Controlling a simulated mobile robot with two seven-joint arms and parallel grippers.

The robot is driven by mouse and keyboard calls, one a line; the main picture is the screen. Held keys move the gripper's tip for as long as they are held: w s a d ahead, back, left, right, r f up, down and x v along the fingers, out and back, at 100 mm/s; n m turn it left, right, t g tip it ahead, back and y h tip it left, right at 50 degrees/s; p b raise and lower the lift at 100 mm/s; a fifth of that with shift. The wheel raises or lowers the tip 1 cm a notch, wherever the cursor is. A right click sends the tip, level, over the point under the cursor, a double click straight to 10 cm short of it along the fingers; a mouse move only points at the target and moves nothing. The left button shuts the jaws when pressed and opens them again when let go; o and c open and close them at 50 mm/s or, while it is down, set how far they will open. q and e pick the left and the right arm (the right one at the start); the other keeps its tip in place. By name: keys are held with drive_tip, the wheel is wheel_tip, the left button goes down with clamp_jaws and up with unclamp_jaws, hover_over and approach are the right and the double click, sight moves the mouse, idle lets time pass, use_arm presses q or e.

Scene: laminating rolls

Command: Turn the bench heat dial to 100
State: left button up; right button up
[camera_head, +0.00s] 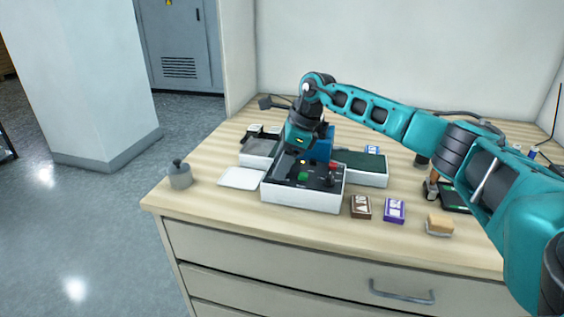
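A white control box (305,196) with a dark top panel stands near the front of the wooden bench. A green button (302,176) and a red part (333,166) show on the panel, with a small dark knob-like part (327,182) near its right side. I cannot read a scale or tell for certain which part is the heat dial. My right gripper (299,152) points down over the back left of the panel, and it hides what lies beneath. Its fingers are too small and dark to tell open from shut, or whether they touch anything. My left gripper is out of view.
A blue block-like part (320,150) stands behind the box. A grey tray (259,148) and white card (241,178) lie left, with a grey weight (180,177) at the corner. A green-topped box (365,166), brown pack (361,206), purple pack (394,211) and sponge-like block (439,223) lie right.

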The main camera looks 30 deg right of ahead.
drive_tip(key=v, duration=1.3)
drive_tip(key=shift+a+f, duration=0.1)
drive_tip(key=shift+a, duration=0.05)
